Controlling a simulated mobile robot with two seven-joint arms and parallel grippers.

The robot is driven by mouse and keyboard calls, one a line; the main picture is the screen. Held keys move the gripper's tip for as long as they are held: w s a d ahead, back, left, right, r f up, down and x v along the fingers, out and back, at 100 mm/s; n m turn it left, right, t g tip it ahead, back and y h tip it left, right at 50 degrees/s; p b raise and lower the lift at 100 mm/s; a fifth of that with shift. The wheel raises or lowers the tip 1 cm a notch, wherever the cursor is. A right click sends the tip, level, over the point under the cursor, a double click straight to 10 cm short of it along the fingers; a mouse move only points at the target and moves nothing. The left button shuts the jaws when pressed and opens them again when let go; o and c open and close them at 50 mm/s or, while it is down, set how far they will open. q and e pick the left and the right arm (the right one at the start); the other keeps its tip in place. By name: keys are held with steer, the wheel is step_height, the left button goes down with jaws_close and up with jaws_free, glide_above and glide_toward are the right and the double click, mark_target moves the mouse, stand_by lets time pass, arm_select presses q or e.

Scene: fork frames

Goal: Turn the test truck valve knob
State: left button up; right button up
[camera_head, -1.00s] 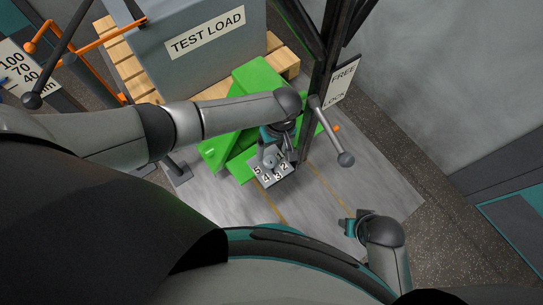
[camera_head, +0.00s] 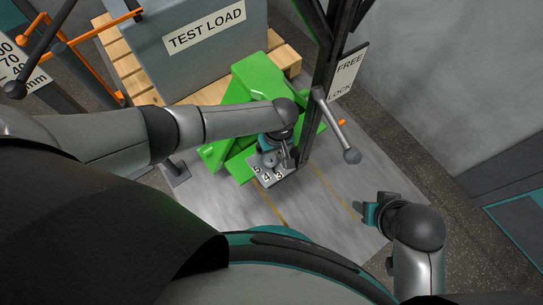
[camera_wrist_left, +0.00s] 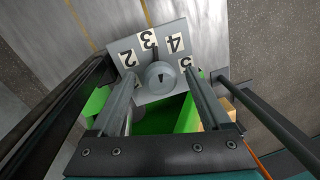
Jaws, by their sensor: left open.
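The valve knob (camera_wrist_left: 160,77) is a round grey knob with a dark mark on its face. It sits on a grey dial plate (camera_wrist_left: 150,98) with white number labels; 2, 3, 4 and 5 show in the left wrist view. My left gripper (camera_wrist_left: 160,74) is open, with one finger on each side of the knob; I cannot tell whether they touch it. In the head view my left gripper (camera_head: 275,153) hangs over the plate (camera_head: 284,180) and hides most of the knob. My right gripper (camera_head: 370,210) is apart at the lower right, its fingers unclear.
The green test truck (camera_head: 258,88) stands behind the plate. A grey TEST LOAD block (camera_head: 206,48) rests on a wooden pallet (camera_head: 127,72). A dark post (camera_head: 322,90) and a lever with a ball end (camera_head: 338,125) stand close right of my left gripper. A FREE/LOCK sign (camera_head: 346,73) is beyond.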

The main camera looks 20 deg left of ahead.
arm_select(q)
steer(key=shift+c, duration=0.2)
jaws_close()
stand_by(0.5)
